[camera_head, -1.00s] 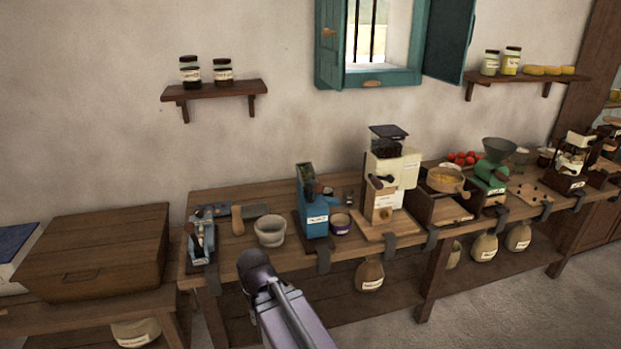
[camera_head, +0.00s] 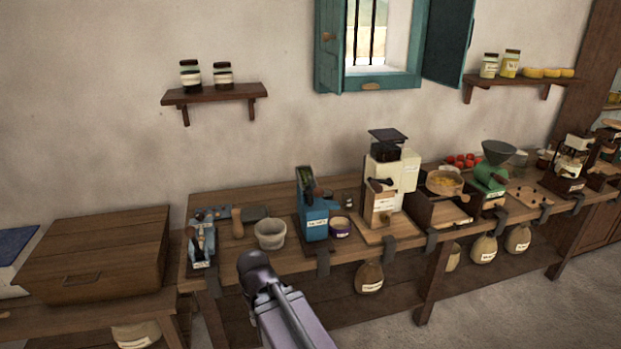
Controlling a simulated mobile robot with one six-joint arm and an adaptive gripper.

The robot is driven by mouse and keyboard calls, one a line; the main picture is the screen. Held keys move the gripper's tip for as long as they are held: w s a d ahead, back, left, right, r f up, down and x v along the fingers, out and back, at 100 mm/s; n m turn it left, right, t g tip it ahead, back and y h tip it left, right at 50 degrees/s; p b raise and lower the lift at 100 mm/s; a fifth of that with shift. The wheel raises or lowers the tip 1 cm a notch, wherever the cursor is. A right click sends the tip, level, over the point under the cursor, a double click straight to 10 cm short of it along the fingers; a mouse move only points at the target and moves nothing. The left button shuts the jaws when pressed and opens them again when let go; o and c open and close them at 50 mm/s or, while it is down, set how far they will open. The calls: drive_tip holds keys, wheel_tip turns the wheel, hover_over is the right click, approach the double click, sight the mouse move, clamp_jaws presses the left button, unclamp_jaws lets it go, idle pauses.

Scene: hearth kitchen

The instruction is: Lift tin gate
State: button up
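I cannot make out for certain which part is the tin gate. Several hand mills stand along the wooden bench (camera_head: 290,263). A blue mill (camera_head: 316,222) with a white label stands left of the middle, and a small blue clamp-like device (camera_head: 201,243) is at the left end. A tall cream mill (camera_head: 388,185) with a dark top is at the middle, and a green mill with a funnel (camera_head: 492,175) is to the right. My arm rises from the bottom, in front of the bench and below the stone bowl. No gripper fingers show.
A large wooden box (camera_head: 95,255) is at the left. Cloth sacks (camera_head: 369,278) hang or sit below the bench top. Open floor lies at the lower right.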

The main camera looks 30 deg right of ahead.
wheel_tip(320, 180, up, 14)
drive_tip(key=p, duration=1.3)
drive_tip(key=shift+r+p, duration=0.25)
drive_tip(key=shift+p, duration=0.15)
